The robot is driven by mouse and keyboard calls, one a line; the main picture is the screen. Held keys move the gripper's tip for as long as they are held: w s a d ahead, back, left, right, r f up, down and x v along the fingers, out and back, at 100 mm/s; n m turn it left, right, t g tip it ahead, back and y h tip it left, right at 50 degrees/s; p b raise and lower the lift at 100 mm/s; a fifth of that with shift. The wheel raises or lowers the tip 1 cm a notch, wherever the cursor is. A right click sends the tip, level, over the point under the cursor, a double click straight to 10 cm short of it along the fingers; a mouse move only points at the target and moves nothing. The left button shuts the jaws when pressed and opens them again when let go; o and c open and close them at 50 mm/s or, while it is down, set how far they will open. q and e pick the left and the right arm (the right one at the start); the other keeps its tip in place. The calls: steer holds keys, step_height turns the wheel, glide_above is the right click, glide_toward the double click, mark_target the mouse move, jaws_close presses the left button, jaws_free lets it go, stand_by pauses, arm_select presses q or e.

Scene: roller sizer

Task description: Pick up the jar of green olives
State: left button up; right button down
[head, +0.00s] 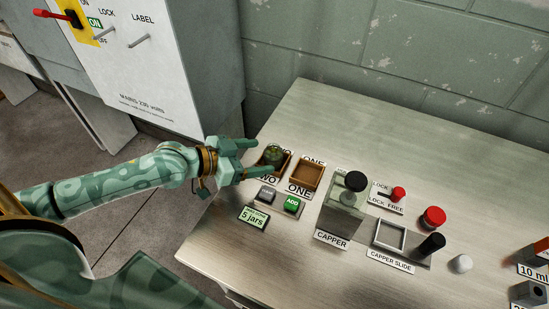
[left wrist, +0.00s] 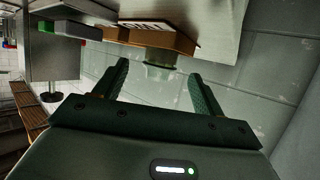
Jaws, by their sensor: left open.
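A small dark-green jar (head: 274,154) stands in the left wooden tray (head: 262,167), which has a partly hidden sign ending in "WO". What is in the jar is too small to tell. My left gripper (head: 250,158) is open just left of the jar, its two fingers pointing toward it. In the left wrist view the greenish jar (left wrist: 159,71) shows beyond and between the fingertips, against the wooden tray (left wrist: 165,37). The fingers do not appear closed on it. My right gripper is not in view.
An empty wooden tray (head: 307,176) marked "ONE" is beside it. A green "ADD" button (head: 292,204) and a "5 jars" sign (head: 254,217) lie in front. The capper (head: 345,205) stands to the right. A grey cabinet (head: 165,60) is behind left.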

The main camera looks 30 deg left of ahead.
mark_target(273, 156)
arm_select(q)
steer(key=x, duration=0.3)
steer(key=shift+a, duration=0.1)
steer(key=shift+s, duration=0.15)
steer(key=c, duration=1.1)
steer(key=shift+r, duration=0.1)
steer(key=shift+c, duration=0.2)
